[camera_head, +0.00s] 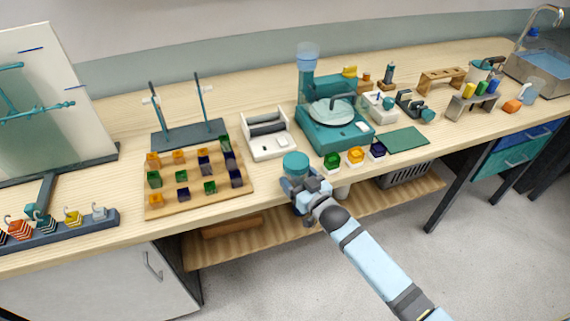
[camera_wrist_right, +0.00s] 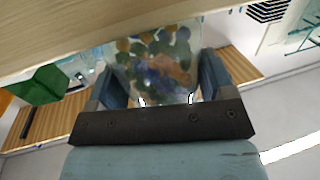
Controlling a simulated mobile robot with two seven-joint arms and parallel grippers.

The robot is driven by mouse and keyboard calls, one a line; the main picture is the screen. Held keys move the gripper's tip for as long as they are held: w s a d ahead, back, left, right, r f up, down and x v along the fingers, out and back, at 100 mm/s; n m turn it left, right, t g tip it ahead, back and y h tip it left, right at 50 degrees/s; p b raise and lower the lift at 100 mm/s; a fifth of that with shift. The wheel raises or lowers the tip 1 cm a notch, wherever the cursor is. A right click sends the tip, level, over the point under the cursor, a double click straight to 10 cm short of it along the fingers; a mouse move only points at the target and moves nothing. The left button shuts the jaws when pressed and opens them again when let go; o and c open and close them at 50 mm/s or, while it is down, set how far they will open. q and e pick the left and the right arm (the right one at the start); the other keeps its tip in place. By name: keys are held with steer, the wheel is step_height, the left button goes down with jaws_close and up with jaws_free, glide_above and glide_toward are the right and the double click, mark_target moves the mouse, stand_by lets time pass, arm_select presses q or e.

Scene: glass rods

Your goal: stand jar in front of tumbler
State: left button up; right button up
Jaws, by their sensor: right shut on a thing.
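The jar (camera_head: 295,160) has a teal lid and is held upright at the bench's front edge. In the right wrist view the clear jar (camera_wrist_right: 155,65) shows many coloured pebbles inside. My right gripper (camera_head: 300,183) is shut on it, with one finger on each side (camera_wrist_right: 160,85). Whether the jar touches the bench I cannot tell. A white machine with a dark drum (camera_head: 265,126), which looks like the tumbler, stands behind and left of the jar. My left gripper is not in view.
A wooden board with several coloured blocks (camera_head: 198,198) lies left of the jar. A teal machine with a round plate (camera_head: 338,132) stands behind right. Green (camera_head: 332,160) and orange (camera_head: 355,156) pieces sit right of the jar. Bare bench lies between tumbler and front edge.

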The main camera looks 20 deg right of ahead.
steer(key=x, duration=0.6)
steer(key=shift+w+a+r, duration=0.1)
steer(key=shift+w, duration=0.1)
steer(key=shift+s, duration=0.1)
